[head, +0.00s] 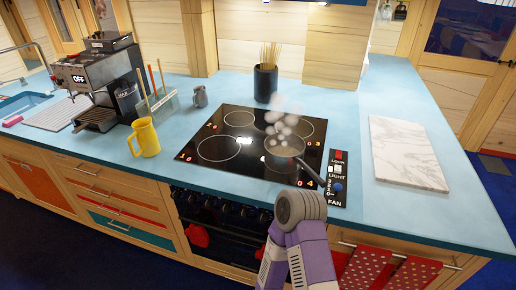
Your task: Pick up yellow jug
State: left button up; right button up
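The yellow jug (146,140) stands upright on the blue counter (95,146), left of the black cooktop and near the counter's front edge. Its handle faces left. Nothing touches it. One of my arms, with purple links and a grey joint, rises from the bottom centre in front of the oven, well to the right of the jug. No gripper fingers show in the head view.
A steaming pan (284,155) sits on the cooktop (214,163), its handle toward the control panel (337,180). A coffee machine (90,75) and utensil holder (158,107) stand behind the jug. A small grey shaker (200,96) and marble board (407,155) are also on the counter.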

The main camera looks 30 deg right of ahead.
aim_at(146, 138)
jog(key=u, duration=0.5)
jog(key=k, duration=0.6)
jog(key=z, duration=0.45)
jog(key=i, duration=1.05)
